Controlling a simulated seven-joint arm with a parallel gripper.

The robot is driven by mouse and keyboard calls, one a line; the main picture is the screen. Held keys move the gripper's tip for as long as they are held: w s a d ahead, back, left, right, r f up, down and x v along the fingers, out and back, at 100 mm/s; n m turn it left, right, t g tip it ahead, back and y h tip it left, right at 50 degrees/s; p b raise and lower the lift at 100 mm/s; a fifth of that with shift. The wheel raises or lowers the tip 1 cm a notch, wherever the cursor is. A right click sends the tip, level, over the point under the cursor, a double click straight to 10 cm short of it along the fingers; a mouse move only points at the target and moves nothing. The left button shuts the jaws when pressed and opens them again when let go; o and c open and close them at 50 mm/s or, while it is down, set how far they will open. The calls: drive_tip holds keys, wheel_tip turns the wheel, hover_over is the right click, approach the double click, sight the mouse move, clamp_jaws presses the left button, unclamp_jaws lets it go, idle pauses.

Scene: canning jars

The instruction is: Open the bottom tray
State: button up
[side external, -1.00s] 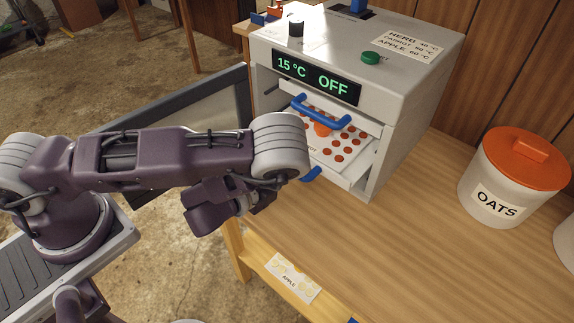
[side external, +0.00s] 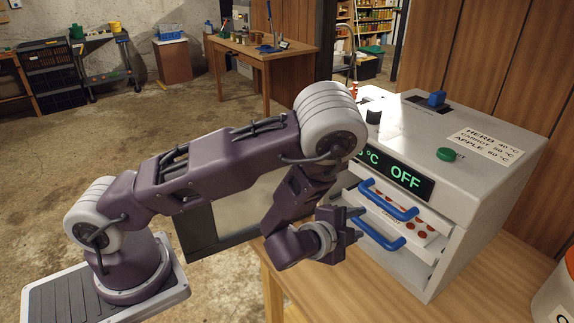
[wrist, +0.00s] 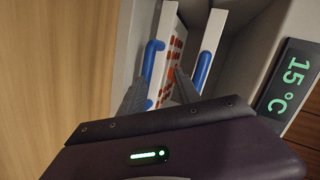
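The grey dehydrator (side external: 480,185) stands on the wooden table with its front open. Its bottom tray (side external: 432,246) has a blue handle (side external: 378,230), holds red slices and appears to stick out a little. The upper tray's blue handle (side external: 388,200) is just above. In the wrist view, turned on its side, the bottom handle (wrist: 152,68) is on the left and the upper handle (wrist: 205,68) on the right. My gripper (side external: 358,224) is open in front of the bottom tray, its fingers (wrist: 160,88) apart on either side of the bottom handle. Contact cannot be told.
The dehydrator's dark door (side external: 218,225) hangs open to the left, behind my arm. Its display (side external: 393,173) reads OFF. A green button (side external: 447,154) and a label are on top. A white container (side external: 555,295) stands at the right edge. The table in front is clear.

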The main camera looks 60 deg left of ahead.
drive_tip(key=s+r+n+g+h, duration=0.2)
drive_tip(key=s+r+n+g, duration=0.2)
drive_tip(key=r+n, duration=0.65)
drive_tip(key=s+a+r+g+h, duration=0.1)
drive_tip(key=s+r+g, duration=0.1)
drive_tip(key=s+r, duration=0.9)
drive_tip(key=s, duration=0.3)
drive_tip(key=shift+r+g+h, duration=0.3)
drive_tip(key=shift+r, duration=0.1)
drive_tip(key=shift+m, duration=0.25)
